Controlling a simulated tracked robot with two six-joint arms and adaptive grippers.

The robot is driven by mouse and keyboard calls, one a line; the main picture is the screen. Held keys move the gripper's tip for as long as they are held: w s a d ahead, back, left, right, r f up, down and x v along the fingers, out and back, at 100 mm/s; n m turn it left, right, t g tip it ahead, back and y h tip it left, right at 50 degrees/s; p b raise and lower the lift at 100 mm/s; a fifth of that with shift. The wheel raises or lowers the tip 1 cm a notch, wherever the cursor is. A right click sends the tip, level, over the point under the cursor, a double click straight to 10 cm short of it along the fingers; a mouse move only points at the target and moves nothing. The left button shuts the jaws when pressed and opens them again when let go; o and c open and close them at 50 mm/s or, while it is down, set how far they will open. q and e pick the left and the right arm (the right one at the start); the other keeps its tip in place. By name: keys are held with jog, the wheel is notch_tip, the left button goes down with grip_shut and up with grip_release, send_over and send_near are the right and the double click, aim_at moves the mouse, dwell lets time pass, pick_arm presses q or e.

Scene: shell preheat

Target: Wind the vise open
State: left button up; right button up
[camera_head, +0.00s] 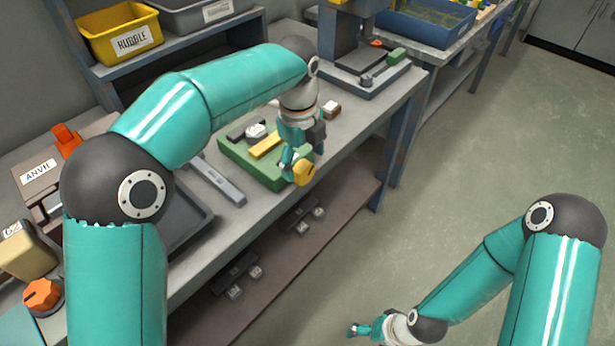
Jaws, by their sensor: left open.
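The vise (238,158) is a low green body on the grey workbench. A yellow block (266,145) and dark and light pieces lie on top of it. A round yellow knob (304,173) shows at its front end, over the bench's front edge. My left gripper (298,160) is open and points down right at the knob. Its fingers partly hide the knob and the vise's end, and I cannot tell whether they touch the knob. My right gripper (361,330) is low over the floor, far from the vise and small in view.
A grey bar (217,180) and a dark tray (188,228) lie left of the vise. A machine with a grey base (368,80) stands behind. A yellow bin (120,33) sits on the shelf. An orange knob (42,295) is at lower left. The floor at right is clear.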

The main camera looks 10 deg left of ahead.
aim_at(303, 167)
pick_arm(q)
jog(key=shift+w+d+f, duration=0.15)
jog(key=shift+f, duration=2.2)
jog(key=shift+b, duration=0.3)
jog(key=c, duration=1.2)
jog(key=shift+o, duration=0.2)
jog(key=shift+f+t+h+b, duration=0.3)
jog(key=shift+t+b, duration=0.1)
jog(key=shift+b, duration=0.85)
jog(key=shift+r, duration=0.25)
jog(key=o, duration=1.2)
jog(key=shift+c, duration=0.2)
jog(key=shift+r, duration=0.15)
